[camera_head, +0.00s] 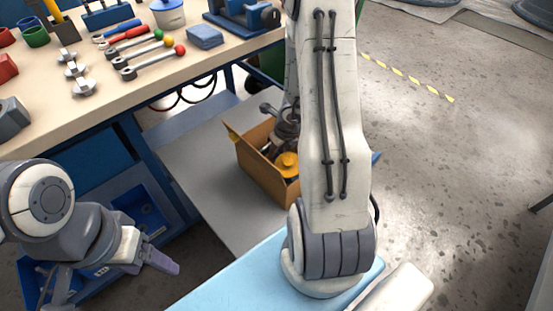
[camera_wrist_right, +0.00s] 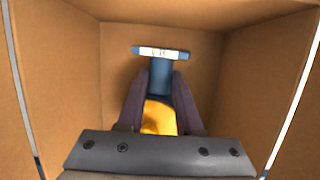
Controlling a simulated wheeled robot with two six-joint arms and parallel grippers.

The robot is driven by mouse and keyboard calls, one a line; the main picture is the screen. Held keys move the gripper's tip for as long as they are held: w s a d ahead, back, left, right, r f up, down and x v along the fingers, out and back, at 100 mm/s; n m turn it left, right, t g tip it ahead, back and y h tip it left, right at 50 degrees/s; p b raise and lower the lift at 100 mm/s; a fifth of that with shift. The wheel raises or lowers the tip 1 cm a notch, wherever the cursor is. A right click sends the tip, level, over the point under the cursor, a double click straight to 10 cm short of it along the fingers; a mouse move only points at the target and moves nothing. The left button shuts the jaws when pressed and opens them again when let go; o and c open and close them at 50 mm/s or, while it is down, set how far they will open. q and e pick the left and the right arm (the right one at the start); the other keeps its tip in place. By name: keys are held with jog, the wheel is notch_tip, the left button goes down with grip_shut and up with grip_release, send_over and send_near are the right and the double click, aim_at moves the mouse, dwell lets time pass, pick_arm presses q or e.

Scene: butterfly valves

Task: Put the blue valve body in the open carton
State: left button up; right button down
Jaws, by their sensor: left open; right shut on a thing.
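The open carton (camera_head: 262,181) stands below the workbench, flaps spread. My right gripper (camera_wrist_right: 161,88) is inside the carton, shut on the blue valve body (camera_wrist_right: 161,76). In the right wrist view the valve body's blue neck shows between the fingers, with a pale-marked flange beyond it. A yellow part (camera_wrist_right: 159,118) shows nearer, between the fingers; a yellow round part (camera_head: 287,162) also shows in the carton in the head view. Whether the valve body touches the carton floor cannot be told. My left gripper (camera_head: 160,254) is open and empty at the lower left.
The workbench (camera_head: 150,78) at upper left holds tools, several valve parts and cups. A grey panel (camera_head: 205,150) lies beside the carton. A light blue surface (camera_head: 245,279) is in front. A blue bin (camera_head: 150,215) stands under the bench.

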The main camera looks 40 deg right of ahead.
notch_tip(320, 180, down, 2)
jog(key=shift+b, duration=0.4)
pick_arm(q)
jog(key=shift+f, duration=0.75)
pick_arm(e)
jog(key=shift+s+r, duration=0.1)
jog(key=c, duration=0.6)
grip_release()
jog(key=shift+o, duration=0.2)
jog(key=p+v, duration=0.8)
jog(key=v, duration=0.3)
pick_arm(q)
notch_tip(320, 180, up, 8)
jog(key=shift+r+p, duration=0.2)
jog(key=shift+p, duration=0.1)
pick_arm(e)
jog(key=shift+s+r, duration=0.1)
jog(key=shift+r, duration=0.45)
